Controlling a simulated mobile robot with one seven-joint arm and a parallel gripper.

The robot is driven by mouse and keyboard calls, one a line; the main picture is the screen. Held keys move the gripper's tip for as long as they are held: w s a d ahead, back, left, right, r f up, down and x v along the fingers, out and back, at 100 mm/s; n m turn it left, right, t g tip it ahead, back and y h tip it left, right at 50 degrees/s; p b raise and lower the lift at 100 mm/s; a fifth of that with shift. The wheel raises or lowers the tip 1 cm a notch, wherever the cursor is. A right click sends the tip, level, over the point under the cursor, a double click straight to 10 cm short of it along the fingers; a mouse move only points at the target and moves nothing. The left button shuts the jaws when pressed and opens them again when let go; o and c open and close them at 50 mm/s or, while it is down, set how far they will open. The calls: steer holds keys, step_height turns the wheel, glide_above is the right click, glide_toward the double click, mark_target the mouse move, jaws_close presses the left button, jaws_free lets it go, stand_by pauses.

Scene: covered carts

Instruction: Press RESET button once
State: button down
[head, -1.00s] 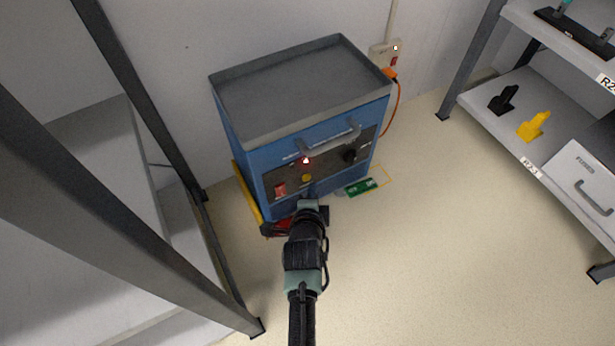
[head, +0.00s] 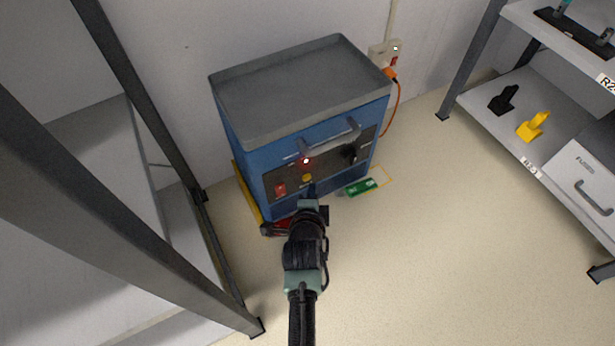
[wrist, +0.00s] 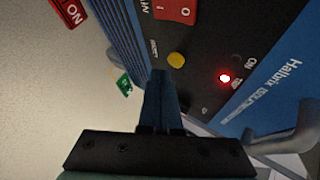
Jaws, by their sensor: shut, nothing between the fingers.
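A blue cart (head: 335,184) has a dark control panel (head: 333,163) on its front. A round yellow button (head: 307,178) sits low on the panel and also shows in the wrist view (wrist: 177,60); its small label is not readable, so I cannot confirm it says RESET. A red lamp (wrist: 224,78) glows beside it, and a red rocker switch (wrist: 175,10) is on its other side. My gripper (head: 311,187) is shut and empty. In the wrist view its fingertips (wrist: 159,73) are just short of the yellow button; contact cannot be made out.
A grey handle (head: 332,140) juts out above the panel, and a black knob (head: 349,154) is at right. A green sign (head: 361,187) is by the cart's base. Shelving stands left (head: 95,220) and right (head: 540,150). An orange cable (head: 398,100) runs from a wall socket. Floor at right is clear.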

steer(key=shift+w, duration=0.1)
steer(key=shift+w+a+b, duration=0.25)
steer(key=shift+b, duration=0.1)
steer(key=shift+w+a+b, duration=0.25)
steer(key=shift+w+b, duration=0.05)
steer(key=shift+w, duration=0.05)
stand_by(0.9)
steer(key=shift+s, duration=0.1)
steer(key=shift+s+d+p, duration=0.45)
steer(key=shift+s+p, duration=0.1)
steer(key=shift+s, duration=0.05)
steer(key=shift+s+d+p, duration=0.7)
steer(key=shift+s+p, duration=0.15)
steer(key=shift+s, duration=0.2)
steer(key=shift+s+d+p, duration=0.7)
steer(key=shift+s+p, duration=0.15)
steer(key=shift+s, duration=0.2)
